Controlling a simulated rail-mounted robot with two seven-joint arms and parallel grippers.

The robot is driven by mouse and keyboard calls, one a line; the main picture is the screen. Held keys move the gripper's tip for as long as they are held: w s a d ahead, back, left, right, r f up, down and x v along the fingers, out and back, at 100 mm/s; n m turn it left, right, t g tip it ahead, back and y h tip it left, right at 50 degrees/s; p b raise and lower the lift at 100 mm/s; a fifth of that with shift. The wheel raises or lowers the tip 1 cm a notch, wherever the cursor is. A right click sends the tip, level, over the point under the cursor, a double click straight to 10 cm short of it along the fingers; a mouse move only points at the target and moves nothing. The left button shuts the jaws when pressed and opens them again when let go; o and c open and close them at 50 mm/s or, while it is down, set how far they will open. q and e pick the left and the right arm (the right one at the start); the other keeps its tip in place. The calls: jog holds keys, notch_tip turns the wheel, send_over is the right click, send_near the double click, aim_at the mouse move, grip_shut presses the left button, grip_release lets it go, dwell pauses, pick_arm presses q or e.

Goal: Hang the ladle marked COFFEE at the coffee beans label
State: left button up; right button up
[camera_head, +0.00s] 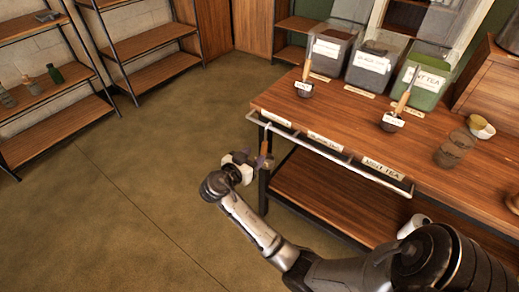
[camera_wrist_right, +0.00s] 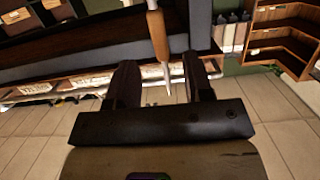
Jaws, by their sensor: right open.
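A ladle with an orange-brown wooden handle (camera_head: 265,144) hangs upright at the left end of the white rail (camera_head: 330,153); its mark is not readable. My right gripper (camera_head: 256,161) is at this ladle. In the right wrist view the handle (camera_wrist_right: 158,35) lies between the two open fingers, with no clear grip on it. The label at the rail's left end (camera_head: 276,117) is too small to read. Two more ladles with white tags, one at the back (camera_head: 306,87) and one nearer (camera_head: 391,122), stand on the table. My left gripper is out of view.
The wooden table (camera_head: 350,120) carries several labelled bins, including a green MINT TEA bin (camera_head: 424,85), and a glass jar (camera_head: 453,149). A MINT TEA label (camera_head: 383,168) sits along the front edge. Shelves (camera_head: 150,40) stand at the back left; the floor left of the table is clear.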

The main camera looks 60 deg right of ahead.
jog(key=p+v, duration=0.1)
jog(key=v, duration=0.8)
jog(key=shift+p, duration=0.4)
jog(key=shift+a+r, duration=0.1)
jog(key=shift+a, duration=0.05)
